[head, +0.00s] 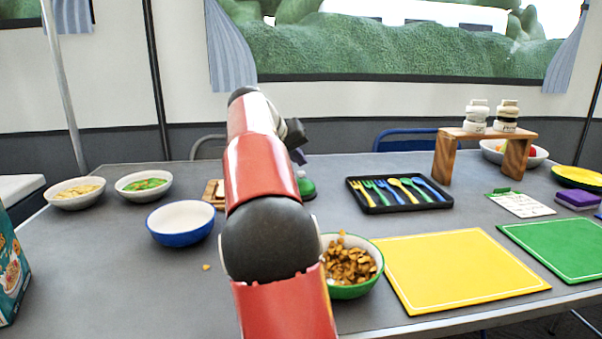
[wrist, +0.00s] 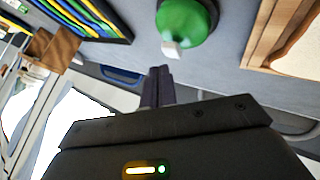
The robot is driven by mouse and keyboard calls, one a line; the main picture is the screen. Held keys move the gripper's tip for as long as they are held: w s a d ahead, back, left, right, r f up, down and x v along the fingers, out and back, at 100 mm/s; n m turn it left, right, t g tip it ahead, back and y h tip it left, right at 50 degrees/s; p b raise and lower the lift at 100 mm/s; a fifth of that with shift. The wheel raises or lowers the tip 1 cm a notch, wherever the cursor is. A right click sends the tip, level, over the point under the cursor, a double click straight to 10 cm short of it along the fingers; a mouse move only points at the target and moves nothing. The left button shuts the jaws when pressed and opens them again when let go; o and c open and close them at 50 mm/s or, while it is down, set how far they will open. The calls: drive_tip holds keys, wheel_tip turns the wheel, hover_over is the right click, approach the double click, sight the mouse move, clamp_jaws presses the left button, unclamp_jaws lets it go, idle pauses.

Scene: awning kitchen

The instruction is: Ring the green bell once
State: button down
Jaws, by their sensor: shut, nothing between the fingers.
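The green bell (wrist: 186,22) shows at the top of the wrist view, with a small pale part (wrist: 171,48) on its near side. In the head view the bell (head: 306,186) is partly hidden behind my red arm, on the grey table. My gripper (wrist: 160,72) is shut and empty, its fingertips pointing toward the bell and just short of the pale part in the picture. I cannot tell whether they touch.
A black cutlery tray (head: 372,208) lies right of the bell, and a wooden board (wrist: 262,45) lies beside it. A blue bowl (head: 180,240), a green bowl of cereal (head: 350,292) and a yellow mat (head: 470,262) are nearer. A wooden stand (head: 445,160) holds jars.

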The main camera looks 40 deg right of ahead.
sight(298, 173)
drive_tip(key=shift+f, duration=0.2)
idle(0.6)
drive_tip(key=shift+f, duration=0.25)
drive_tip(key=shift+f+b, duration=0.5)
drive_tip(key=shift+b, duration=0.1)
idle(0.6)
idle(0.3)
drive_tip(key=shift+r+p, duration=0.95)
drive_tip(key=shift+p, duration=0.05)
wheel_tip(298, 173, up, 5)
drive_tip(key=p, duration=0.5)
idle(0.5)
